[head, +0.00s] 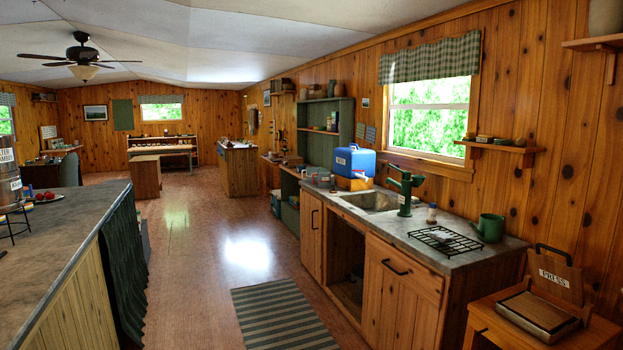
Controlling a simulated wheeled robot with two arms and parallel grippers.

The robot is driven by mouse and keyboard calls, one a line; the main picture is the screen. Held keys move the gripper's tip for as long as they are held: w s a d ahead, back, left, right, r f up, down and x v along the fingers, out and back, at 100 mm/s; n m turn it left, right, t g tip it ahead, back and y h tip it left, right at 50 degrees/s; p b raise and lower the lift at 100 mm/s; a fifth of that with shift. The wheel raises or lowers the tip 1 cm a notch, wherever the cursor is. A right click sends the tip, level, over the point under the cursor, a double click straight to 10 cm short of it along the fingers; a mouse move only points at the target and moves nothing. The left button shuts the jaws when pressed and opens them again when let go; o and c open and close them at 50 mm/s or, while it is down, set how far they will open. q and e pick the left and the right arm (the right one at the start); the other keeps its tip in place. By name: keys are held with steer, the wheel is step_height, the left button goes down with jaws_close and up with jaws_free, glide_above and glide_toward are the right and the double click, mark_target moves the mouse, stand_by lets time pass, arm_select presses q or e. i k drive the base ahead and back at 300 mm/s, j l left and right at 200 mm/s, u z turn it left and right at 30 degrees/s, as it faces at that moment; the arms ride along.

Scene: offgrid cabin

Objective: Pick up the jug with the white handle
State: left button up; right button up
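A blue jug (355,161) with a white label stands at the far side of the sink on the right-hand counter, raised on a wooden block. A small pale patch shows at its top, but I cannot tell whether it is a handle. A white spout-like part is low on its right side. No other jug with a white handle can be made out from here. Neither of my grippers is in view.
The grey counter (460,262) holds a sink (372,201), a green hand pump (405,190), a black rack (447,240) and a green mug (489,228). Another counter (55,245) stands at left. The wooden floor between them is clear, with a striped rug (282,316).

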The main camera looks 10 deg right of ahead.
mark_target(311, 175)
steer(key=i+z, duration=0.2)
steer(key=i, duration=5)
